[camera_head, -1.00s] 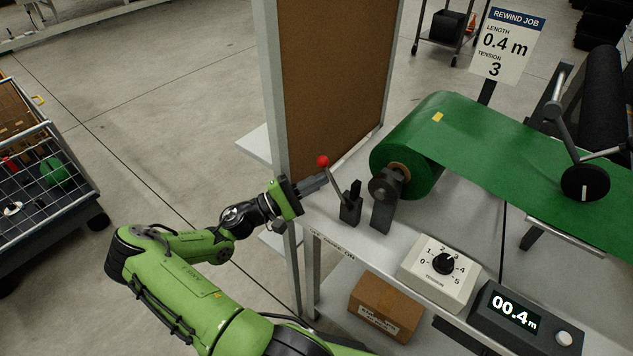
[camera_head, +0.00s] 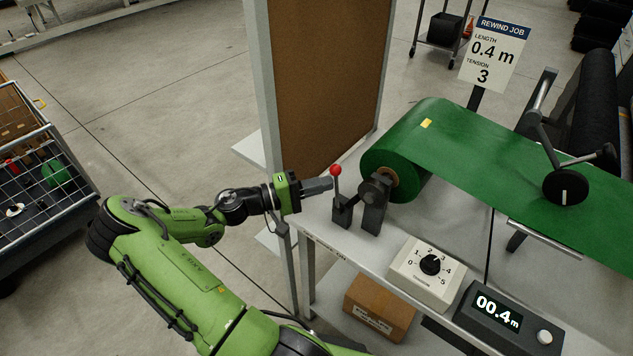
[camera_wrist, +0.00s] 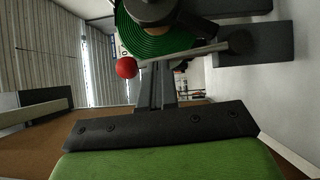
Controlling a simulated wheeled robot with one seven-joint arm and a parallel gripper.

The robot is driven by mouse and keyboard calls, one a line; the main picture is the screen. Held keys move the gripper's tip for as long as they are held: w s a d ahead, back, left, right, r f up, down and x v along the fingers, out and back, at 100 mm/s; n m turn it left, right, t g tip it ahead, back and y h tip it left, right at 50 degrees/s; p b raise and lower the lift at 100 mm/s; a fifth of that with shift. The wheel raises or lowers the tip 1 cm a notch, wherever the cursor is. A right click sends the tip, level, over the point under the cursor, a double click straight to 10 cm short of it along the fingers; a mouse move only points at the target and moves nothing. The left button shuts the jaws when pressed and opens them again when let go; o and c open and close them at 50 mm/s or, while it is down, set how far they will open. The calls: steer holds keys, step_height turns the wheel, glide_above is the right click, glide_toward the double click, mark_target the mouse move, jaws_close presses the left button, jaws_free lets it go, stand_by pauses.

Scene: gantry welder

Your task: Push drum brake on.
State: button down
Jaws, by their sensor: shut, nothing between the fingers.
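The drum brake lever has a red ball knob (camera_head: 336,170) on a thin metal rod (camera_head: 338,190), rising nearly upright from a dark base (camera_head: 342,214) on the bench. The green roll (camera_head: 392,168) is just right of it. My gripper (camera_head: 329,184) is shut and empty, its fingertips at the left side of the rod just below the knob. They look in contact, but a small gap cannot be ruled out. In the wrist view the knob (camera_wrist: 126,68) and rod (camera_wrist: 190,52) lie across the tips of my shut fingers (camera_wrist: 163,85).
A brown panel in a grey frame (camera_head: 318,90) stands behind my gripper. A tension dial (camera_head: 430,264) and a length counter (camera_head: 497,308) reading 00.4 m sit at the bench front. A sign (camera_head: 494,55) says 0.4 m, tension 3. A cardboard box (camera_head: 379,305) is below.

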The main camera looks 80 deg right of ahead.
steer(key=shift+s+a+r+m+t+y, duration=0.15)
steer(key=shift+s+a+m+t, duration=0.1)
steer(key=shift+s+m, duration=0.2)
steer(key=shift+s+a+r+m+t+y, duration=0.15)
steer(key=shift+s+m+t, duration=0.1)
steer(key=shift+s+m, duration=0.15)
